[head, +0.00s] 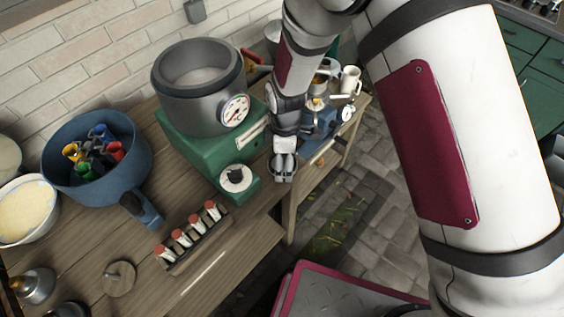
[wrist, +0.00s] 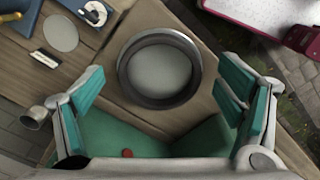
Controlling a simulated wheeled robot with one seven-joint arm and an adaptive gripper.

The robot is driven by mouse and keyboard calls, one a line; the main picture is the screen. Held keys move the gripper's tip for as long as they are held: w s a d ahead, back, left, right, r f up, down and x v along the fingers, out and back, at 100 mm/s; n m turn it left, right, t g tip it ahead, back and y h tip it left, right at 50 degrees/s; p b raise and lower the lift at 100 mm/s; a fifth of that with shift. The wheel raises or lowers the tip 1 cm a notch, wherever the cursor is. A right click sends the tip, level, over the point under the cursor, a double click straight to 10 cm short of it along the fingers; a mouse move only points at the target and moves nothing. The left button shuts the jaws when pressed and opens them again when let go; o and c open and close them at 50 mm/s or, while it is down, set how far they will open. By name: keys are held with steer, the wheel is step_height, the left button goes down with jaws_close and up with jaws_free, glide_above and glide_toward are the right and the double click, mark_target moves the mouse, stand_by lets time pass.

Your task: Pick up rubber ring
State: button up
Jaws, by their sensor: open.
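A dark grey round ring (wrist: 134,84) shows in the wrist view, with a smooth lighter grey disc inside it. It is probably the rubber ring, and it sits over the wooden surface. My gripper (wrist: 160,100) is open, with its teal pads to the left and right of the ring and apart from it. The ring lies a little beyond the fingertips in that view. In the head view my gripper (head: 283,168) points down just right of the green scale, near the table edge. There I cannot make out the ring; the gripper likely hides it.
The green scale (head: 190,150) carries a grey pot (head: 195,105) with a dark upper band. A blue pot (head: 65,165) and a rack of red-topped jars (head: 190,245) stand on the wooden table (head: 225,270). A blue scale (head: 318,128) with cups stands behind my gripper.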

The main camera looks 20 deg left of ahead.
steer(key=c, duration=1)
steer(key=shift+r, duration=0.1)
steer(key=shift+w+r, duration=0.1)
steer(key=shift+r, duration=0.3)
steer(key=r, duration=0.1)
steer(key=r+b, duration=0.1)
steer(key=shift+s+r, duration=0.3)
steer(key=shift+s, duration=0.05)
steer(key=s+d, duration=0.1)
steer(key=s, duration=0.4)
steer(key=s+d+r, duration=0.1)
steer(key=s, duration=0.4)
steer(key=s+d, duration=0.1)
steer(key=s, duration=0.4)
steer(key=shift+s+r+b, duration=0.1)
steer(key=shift+r+b, duration=0.1)
steer(key=shift+b, duration=0.2)
